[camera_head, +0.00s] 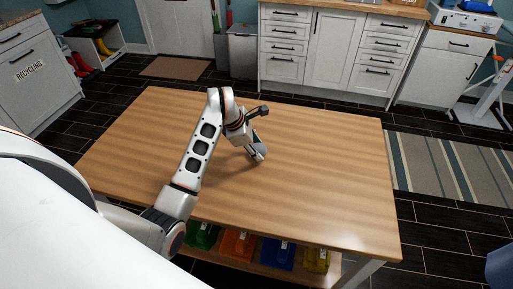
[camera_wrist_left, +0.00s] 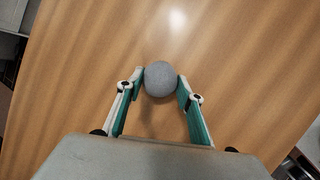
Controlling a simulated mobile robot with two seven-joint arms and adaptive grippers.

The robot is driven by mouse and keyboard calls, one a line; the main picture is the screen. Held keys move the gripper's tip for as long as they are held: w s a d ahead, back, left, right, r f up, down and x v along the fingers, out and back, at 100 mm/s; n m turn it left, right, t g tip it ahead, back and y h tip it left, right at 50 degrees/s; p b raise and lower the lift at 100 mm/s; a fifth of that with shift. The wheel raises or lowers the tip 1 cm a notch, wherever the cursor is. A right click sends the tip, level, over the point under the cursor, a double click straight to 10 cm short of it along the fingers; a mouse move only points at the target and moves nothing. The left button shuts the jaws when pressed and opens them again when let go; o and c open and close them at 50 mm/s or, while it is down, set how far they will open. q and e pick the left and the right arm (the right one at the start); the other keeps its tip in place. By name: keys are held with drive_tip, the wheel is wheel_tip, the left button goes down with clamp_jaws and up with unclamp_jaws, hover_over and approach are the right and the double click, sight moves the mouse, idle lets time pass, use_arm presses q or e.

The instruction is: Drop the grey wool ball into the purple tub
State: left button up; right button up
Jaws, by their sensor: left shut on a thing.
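The grey wool ball (camera_wrist_left: 160,78) is between the two fingertips of my left gripper (camera_wrist_left: 161,83) in the left wrist view. The fingers are shut on its sides. In the head view the ball (camera_head: 260,150) is partly hidden by my left gripper (camera_head: 256,152), low over the middle of the wooden table. I cannot tell whether the ball touches the tabletop. No purple tub can be made out in either view. My right gripper is not in view.
The wooden tabletop (camera_head: 310,180) is otherwise bare. Green (camera_head: 203,236), orange (camera_head: 237,244), blue (camera_head: 278,254) and yellow (camera_head: 316,260) bins stand on the shelf beneath. A dark blue object (camera_head: 501,267) is cut off at the lower right. A striped rug (camera_head: 455,170) lies right of the table.

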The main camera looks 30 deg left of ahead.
use_arm(q)
drive_tip(key=o, duration=0.7)
drive_tip(key=shift+f, duration=0.1)
drive_tip(key=o, duration=0.3)
drive_tip(key=shift+o, duration=0.2)
